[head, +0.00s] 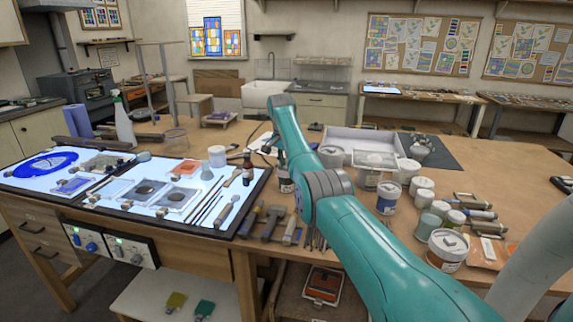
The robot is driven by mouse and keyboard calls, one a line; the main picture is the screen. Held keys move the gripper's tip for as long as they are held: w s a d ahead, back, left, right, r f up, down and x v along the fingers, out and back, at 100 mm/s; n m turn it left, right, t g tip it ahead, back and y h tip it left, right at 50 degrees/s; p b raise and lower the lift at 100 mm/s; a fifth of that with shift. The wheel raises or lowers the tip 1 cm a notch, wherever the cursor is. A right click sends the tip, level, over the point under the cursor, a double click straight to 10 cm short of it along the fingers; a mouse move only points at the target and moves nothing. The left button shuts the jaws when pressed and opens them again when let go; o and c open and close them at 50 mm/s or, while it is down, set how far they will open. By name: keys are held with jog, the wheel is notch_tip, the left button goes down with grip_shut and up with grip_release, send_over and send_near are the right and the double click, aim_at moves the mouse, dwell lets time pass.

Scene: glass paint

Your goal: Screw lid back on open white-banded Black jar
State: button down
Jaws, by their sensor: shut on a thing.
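My teal arm crosses the middle of the head view and bends down over the table. My gripper is hidden behind it, and so is whatever the gripper may hold. A small dark jar (285,184) shows partly at the left edge of my arm, near the light panel's right end. It may be the white-banded Black jar, but its label and top are too hidden to tell. I cannot make out a loose lid.
Several jars, including a large white-lidded one (447,249), crowd the right of my arm. A white tray (345,134) stands behind. Wooden table (540,215) is clearer at far right.

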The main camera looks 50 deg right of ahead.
jog(key=shift+s+a+f, duration=0.15)
jog(key=shift+f, duration=0.75)
jog(key=m+g, duration=0.1)
jog(key=m, duration=0.4)
jog(key=c, duration=1.1)
grip_release()
jog(key=shift+c, duration=0.2)
jog(key=shift+o, duration=1.2)
jog(key=shift+f, duration=0.2)
jog(key=shift+r, duration=0.1)
jog(key=o, duration=0.5)
jog(key=shift+o, duration=0.8)
jog(key=shift+r, duration=0.15)
